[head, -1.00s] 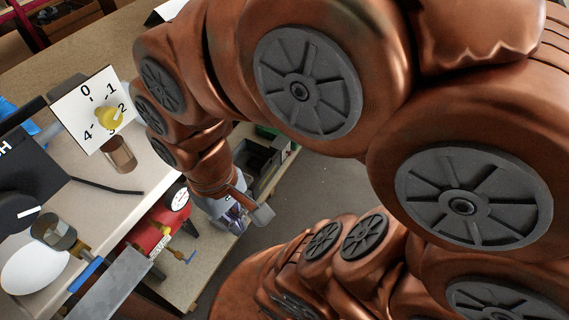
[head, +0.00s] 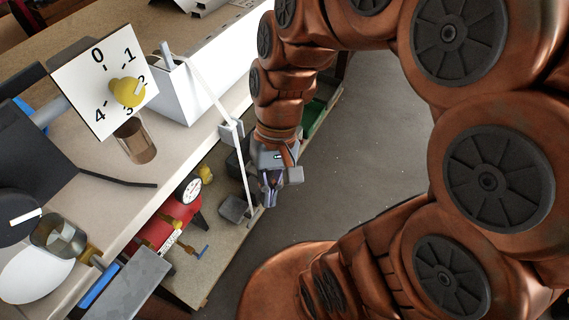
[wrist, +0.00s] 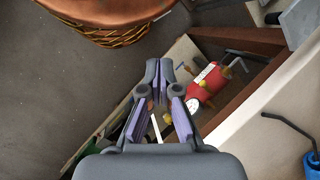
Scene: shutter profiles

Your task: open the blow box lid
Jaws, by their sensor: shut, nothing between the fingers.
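No part is clearly marked as the blow box, and I cannot tell for certain which one it is. A white box-like case (head: 195,92) stands on the bench, and a thin white rod (head: 243,170) slants from near it down to the lower shelf. A small grey block (head: 234,208) sits on that shelf. My gripper (head: 271,190) points down to the right of the rod, apart from the bench. In the wrist view my gripper (wrist: 160,70) is shut and empty, with its fingertips together. The fingers and palm hide part of the shelf there.
A red tank (head: 170,225) with a gauge lies on the lower shelf (head: 205,265); it also shows in the wrist view (wrist: 205,84). A numbered dial plate (head: 85,75) and a glass cup (head: 135,142) are at left. Grey floor (head: 370,150) is free on the right.

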